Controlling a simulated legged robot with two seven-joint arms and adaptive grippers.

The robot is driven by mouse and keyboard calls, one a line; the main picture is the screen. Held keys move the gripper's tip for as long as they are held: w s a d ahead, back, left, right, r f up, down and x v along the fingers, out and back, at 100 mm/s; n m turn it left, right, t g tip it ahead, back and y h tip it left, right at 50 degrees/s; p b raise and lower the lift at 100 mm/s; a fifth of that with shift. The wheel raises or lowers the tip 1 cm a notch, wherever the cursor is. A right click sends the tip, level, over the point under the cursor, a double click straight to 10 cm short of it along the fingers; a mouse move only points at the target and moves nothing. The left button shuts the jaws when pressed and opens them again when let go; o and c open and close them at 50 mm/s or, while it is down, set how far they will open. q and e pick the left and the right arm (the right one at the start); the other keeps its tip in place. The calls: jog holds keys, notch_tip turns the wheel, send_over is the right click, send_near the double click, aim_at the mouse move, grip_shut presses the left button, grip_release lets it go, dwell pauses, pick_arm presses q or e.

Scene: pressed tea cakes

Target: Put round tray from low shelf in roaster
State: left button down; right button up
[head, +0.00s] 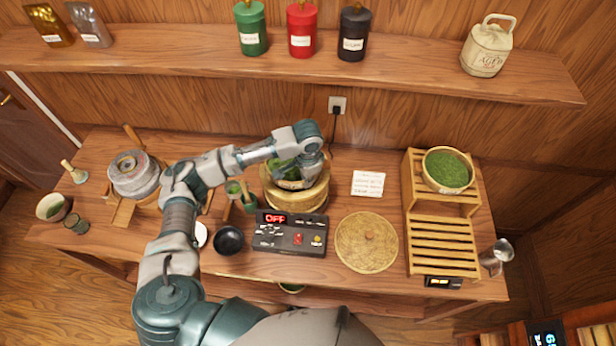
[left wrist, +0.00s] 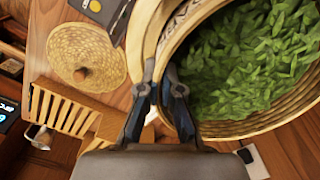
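The round tray (head: 290,184) of green leaves sits in the mouth of the wooden roaster (head: 297,199), partly hidden by my arm. In the left wrist view the tray (left wrist: 262,127) fills the right side, with the roaster's pale rim (left wrist: 143,35) beside it. My left gripper (head: 312,172) points down at the tray's edge. The low shelf (head: 443,247) of the slatted rack is empty. My right gripper is out of view.
Another leaf tray (head: 448,171) stands on the rack's upper shelf. A woven lid (head: 366,242) lies right of the control box (head: 291,232), which reads OFF. A dark bowl (head: 229,240), a stone mill (head: 134,175) and a metal scoop (head: 495,256) stand around the table.

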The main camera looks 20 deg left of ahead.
pick_arm(q)
jog(key=shift+s+a+f, duration=0.1)
jog(key=shift+f, duration=0.2)
jog(key=shift+s+d+r, duration=0.1)
jog(key=shift+d, duration=0.25)
jog(key=shift+f, duration=0.2)
jog(key=shift+a+f, duration=0.2)
jog(key=shift+a, duration=0.05)
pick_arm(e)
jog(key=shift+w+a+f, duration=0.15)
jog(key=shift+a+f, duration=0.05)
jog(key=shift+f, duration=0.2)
pick_arm(q)
jog(key=shift+f, duration=0.1)
jog(key=c, duration=1.2)
grip_release()
jog(key=shift+c, duration=0.2)
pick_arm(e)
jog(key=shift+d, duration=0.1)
pick_arm(q)
jog(key=shift+d, duration=0.15)
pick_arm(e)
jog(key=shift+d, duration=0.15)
